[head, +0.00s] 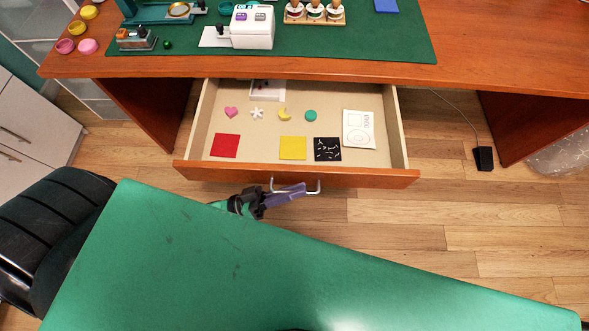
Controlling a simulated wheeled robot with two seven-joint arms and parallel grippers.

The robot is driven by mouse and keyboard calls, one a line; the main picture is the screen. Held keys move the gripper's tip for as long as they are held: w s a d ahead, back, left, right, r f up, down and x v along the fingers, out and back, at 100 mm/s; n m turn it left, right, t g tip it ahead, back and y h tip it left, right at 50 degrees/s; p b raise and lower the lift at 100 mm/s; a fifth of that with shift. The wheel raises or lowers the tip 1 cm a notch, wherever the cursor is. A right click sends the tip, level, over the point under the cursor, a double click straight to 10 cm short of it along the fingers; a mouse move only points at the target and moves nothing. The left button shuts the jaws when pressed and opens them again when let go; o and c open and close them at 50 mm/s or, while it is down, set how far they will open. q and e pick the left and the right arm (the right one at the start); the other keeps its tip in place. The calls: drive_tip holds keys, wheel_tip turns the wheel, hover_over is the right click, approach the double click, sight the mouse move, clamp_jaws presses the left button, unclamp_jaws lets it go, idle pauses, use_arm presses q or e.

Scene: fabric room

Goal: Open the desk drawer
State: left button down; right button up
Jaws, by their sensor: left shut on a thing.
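The desk drawer (300,175) is pulled well out from under the wooden desk (480,77), and its inside shows. Its metal bar handle (313,189) is on the front panel. The fingers partly hide the handle. In the drawer lie a red square, a yellow square, a black patterned square, a white card and several small shapes. My right gripper is not in view.
A green surface (200,265) fills the lower foreground. A black chair (45,235) stands at left. A green mat (380,45) with several items covers part of the desktop. A black adapter (483,158) lies on the floor at right. Wooden floor (430,210) is clear right of the drawer.

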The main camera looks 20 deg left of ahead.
use_arm(q)
drive_tip(key=shift+s, duration=0.25)
drive_tip(key=c, duration=1.2)
unclamp_jaws()
drive_tip(key=b+v, duration=0.3)
drive_tip(key=v, duration=1.1)
drive_tip(key=shift+a+f, duration=0.2)
